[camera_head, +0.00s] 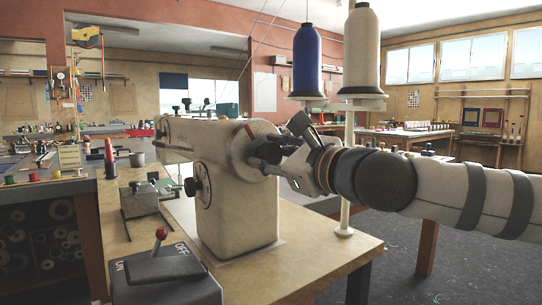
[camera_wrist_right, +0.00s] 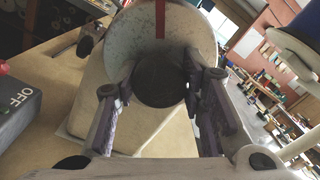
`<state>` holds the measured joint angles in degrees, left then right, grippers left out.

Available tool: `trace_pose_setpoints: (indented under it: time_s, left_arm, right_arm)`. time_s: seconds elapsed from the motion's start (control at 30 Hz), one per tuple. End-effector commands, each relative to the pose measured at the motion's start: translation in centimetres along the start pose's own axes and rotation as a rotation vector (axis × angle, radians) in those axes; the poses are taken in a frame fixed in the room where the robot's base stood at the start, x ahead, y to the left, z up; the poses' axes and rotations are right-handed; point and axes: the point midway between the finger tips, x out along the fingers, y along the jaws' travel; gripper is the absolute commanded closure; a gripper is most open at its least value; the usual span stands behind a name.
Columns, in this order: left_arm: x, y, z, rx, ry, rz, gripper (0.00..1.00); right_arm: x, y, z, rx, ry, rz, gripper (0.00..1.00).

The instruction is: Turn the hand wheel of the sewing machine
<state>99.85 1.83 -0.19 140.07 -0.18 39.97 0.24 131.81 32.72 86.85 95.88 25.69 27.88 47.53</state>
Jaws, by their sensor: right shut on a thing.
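The cream sewing machine (camera_head: 235,205) stands on a wooden table. Its pale hand wheel (camera_head: 240,150) is on the end facing my right arm and has a red stripe. In the wrist view the hand wheel (camera_wrist_right: 185,35) fills the top middle, with the stripe near the top and a dark round hub (camera_wrist_right: 160,82) at its centre. My right gripper (camera_head: 268,157) reaches the wheel from the right. In the wrist view the right gripper (camera_wrist_right: 158,92) has one finger on each side of the hub and is shut on it. My left gripper is not in view.
A switch box (camera_head: 165,278) with a red-tipped lever and OFF lettering stands at the table's front left. A thread stand (camera_head: 349,190) with blue and cream cones rises behind my right arm. The table's right front surface (camera_head: 310,258) is clear.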

Motion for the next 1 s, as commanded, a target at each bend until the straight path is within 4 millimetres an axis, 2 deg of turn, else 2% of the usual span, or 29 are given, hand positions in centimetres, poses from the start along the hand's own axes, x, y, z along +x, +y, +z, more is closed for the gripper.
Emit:
trace_pose_setpoints:
  time_s: [0.57,0.6,0.67,1.0]
  left_arm:
    - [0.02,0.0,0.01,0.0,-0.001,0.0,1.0]
    - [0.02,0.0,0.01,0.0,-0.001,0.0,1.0]
    - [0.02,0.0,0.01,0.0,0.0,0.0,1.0]
    - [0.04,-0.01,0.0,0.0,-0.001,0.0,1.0]
  right_arm:
    - [-0.03,-0.18,0.18,0.025,-0.003,-0.003,0.91]
    - [-0.03,-0.18,0.18,0.025,-0.003,-0.003,0.54]
    - [-0.03,-0.17,0.16,0.025,-0.002,-0.003,0.42]
    - [-0.44,-0.07,0.07,0.025,-0.001,-0.001,0.42]
